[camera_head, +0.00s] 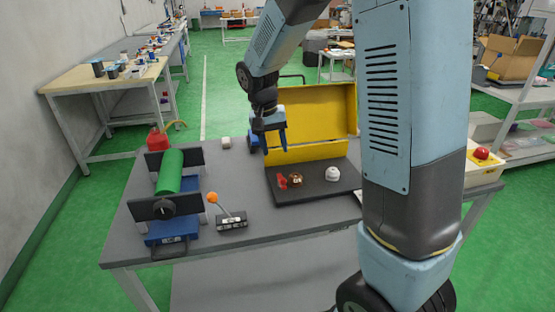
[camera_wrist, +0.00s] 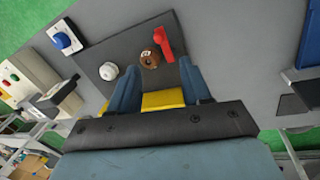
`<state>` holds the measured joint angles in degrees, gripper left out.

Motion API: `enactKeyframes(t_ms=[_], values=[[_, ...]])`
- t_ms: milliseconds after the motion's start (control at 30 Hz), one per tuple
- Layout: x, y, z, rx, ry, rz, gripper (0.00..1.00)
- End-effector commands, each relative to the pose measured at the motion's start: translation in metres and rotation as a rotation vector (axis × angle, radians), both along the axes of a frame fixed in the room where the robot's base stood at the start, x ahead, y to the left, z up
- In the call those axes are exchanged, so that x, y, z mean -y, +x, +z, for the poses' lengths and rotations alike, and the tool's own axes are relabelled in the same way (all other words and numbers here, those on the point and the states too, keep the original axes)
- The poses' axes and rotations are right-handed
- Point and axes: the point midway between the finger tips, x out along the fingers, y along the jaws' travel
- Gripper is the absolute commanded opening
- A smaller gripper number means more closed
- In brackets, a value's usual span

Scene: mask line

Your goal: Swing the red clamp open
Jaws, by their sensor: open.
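The red clamp (camera_head: 281,182) is a small red piece on the dark board (camera_head: 320,188) on the grey table. It stands beside a brass-brown round part (camera_head: 295,179), with a white knob-like part (camera_head: 332,174) further right. In the wrist view the red clamp (camera_wrist: 165,43) lies just beyond the right fingertip, next to the brown part (camera_wrist: 150,59). My gripper (camera_head: 275,148) points down above the back left of the board, apart from the clamp. Its fingers are spread with nothing between them; they also show in the wrist view (camera_wrist: 160,68). Whether the clamp is latched cannot be told.
A yellow upright panel (camera_head: 310,110) stands behind the board, close to my gripper. A green cylinder (camera_head: 170,172) sits in a black-and-blue fixture at left. An orange-knobbed lever (camera_head: 212,197) rises from a black box (camera_head: 232,221). The table between lever and board is clear.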

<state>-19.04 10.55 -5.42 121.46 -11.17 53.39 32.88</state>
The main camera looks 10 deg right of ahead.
Motion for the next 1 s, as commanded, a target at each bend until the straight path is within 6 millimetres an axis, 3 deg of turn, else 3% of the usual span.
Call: enactKeyframes(t_ms=[200, 667, 833, 1000], values=[[-0.004, 0.001, 0.019, 0.001, 0.001, 0.0, 0.48], [-0.003, -0.001, 0.025, 0.005, 0.004, 0.002, 0.48], [0.009, -0.016, 0.046, 0.041, 0.035, 0.015, 0.48], [0.026, -0.045, 0.078, 0.102, 0.078, 0.045, 0.48]])
